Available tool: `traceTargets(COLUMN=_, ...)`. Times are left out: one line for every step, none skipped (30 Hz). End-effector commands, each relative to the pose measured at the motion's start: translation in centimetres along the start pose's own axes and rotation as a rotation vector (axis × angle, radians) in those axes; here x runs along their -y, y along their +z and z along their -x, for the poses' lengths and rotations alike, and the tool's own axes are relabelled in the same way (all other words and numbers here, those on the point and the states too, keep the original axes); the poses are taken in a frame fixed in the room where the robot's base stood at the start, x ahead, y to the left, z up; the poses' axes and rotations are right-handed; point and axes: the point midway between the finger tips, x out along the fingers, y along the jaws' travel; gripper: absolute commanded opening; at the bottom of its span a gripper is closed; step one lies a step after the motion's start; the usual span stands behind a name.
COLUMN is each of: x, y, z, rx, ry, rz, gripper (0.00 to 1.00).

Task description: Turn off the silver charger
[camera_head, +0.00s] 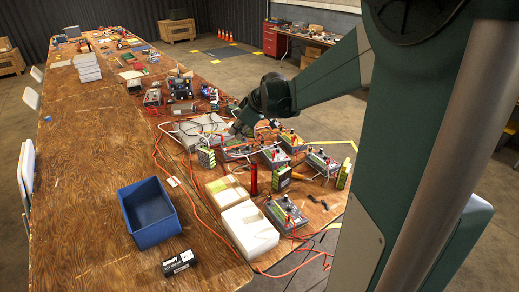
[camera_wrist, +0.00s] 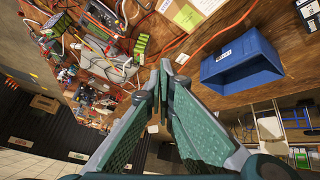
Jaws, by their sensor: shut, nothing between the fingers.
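A flat silver-grey box (camera_head: 195,131) with cables across its top looks like the silver charger. It lies on the right side of the long wooden table in the head view. In the wrist view it shows at upper left (camera_wrist: 108,66), left of my fingertips. Its switch is too small to make out. My gripper (camera_wrist: 166,68) is shut and empty, its fingers pointing towards the table. In the head view my gripper (camera_head: 240,128) is small and partly lost among the chargers and cables, near the box's right end.
Several smaller grey-green chargers (camera_head: 285,213) with red and black knobs crowd the table's near right part. Orange and white cables run between them. A blue bin (camera_head: 148,213), a white container (camera_head: 249,229) and a black battery pack (camera_head: 179,263) stand nearer. The table's left side is mostly clear.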

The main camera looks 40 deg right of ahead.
Motion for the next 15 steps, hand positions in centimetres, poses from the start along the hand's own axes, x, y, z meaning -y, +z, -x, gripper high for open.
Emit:
traceTargets(x=-0.9, y=0.3, z=-0.5, rx=-0.004, ry=0.0, rz=0.007, gripper=0.0)
traceTargets(x=-1.4, y=0.5, z=-0.8, rx=-0.006, ry=0.0, rz=0.013, gripper=0.0)
traceTargets(x=-2.1, y=0.8, z=-1.1, rx=-0.009, ry=0.0, rz=0.021, gripper=0.0)
traceTargets(x=-2.6, y=0.9, z=-1.4, rx=-0.011, ry=0.0, rz=0.027, gripper=0.0)
traceTargets(x=-3.1, y=1.1, z=-1.7, rx=-0.014, ry=0.0, rz=0.034, gripper=0.0)
traceTargets(x=-3.8, y=1.3, z=-2.0, rx=-0.018, ry=-0.001, rz=0.042, gripper=0.0)
traceTargets(x=-4.3, y=1.5, z=-2.3, rx=-0.021, ry=-0.001, rz=0.049, gripper=0.0)
traceTargets(x=-4.8, y=1.7, z=-2.6, rx=-0.023, ry=0.0, rz=0.054, gripper=0.0)
traceTargets(x=-5.5, y=2.0, z=-2.9, rx=-0.026, ry=0.0, rz=0.063, gripper=0.0)
traceTargets(x=-6.0, y=2.3, z=-3.2, rx=-0.028, ry=0.0, rz=0.069, gripper=0.0)
traceTargets(x=-6.4, y=2.5, z=-3.5, rx=-0.031, ry=0.0, rz=0.076, gripper=0.0)
traceTargets(x=-7.0, y=2.8, z=-3.8, rx=-0.035, ry=0.0, rz=0.084, gripper=0.0)
traceTargets(x=-7.6, y=3.0, z=-4.1, rx=-0.038, ry=0.0, rz=0.09, gripper=0.0)
traceTargets(x=-8.1, y=3.3, z=-4.4, rx=-0.04, ry=0.001, rz=0.097, gripper=0.0)
traceTargets(x=-8.7, y=3.7, z=-4.7, rx=-0.044, ry=0.001, rz=0.105, gripper=0.0)
